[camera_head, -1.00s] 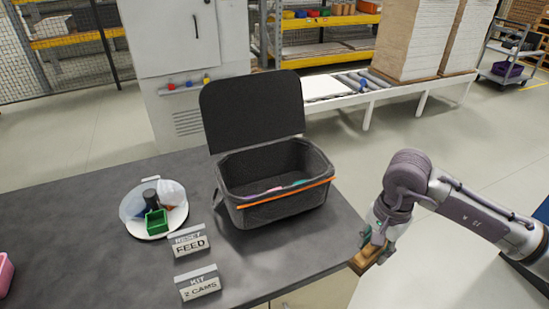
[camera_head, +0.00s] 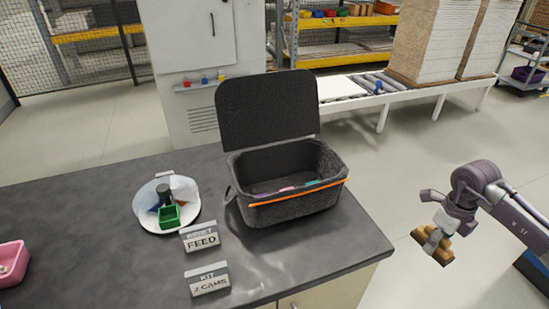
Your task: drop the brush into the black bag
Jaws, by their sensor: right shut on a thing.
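The black bag (camera_head: 292,215) stands on the dark table with its lid up and its mouth open. An orange strip runs along its front rim, and pink and teal items show inside. My right gripper (camera_head: 437,238) is to the right of the bag, beyond the table's right edge in the picture. It is shut on the brush (camera_head: 441,257), whose tan-brown wooden body shows below the fingers. The fingers hide part of the brush. The brush is apart from the bag. My left gripper is not in view.
A round white tray (camera_head: 150,222) with a green box (camera_head: 169,215) and a dark cylinder is left of the bag. Two label signs, FEED (camera_head: 201,241) and KIT (camera_head: 208,284), stand in front. A pink bin (camera_head: 12,262) is at the left edge.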

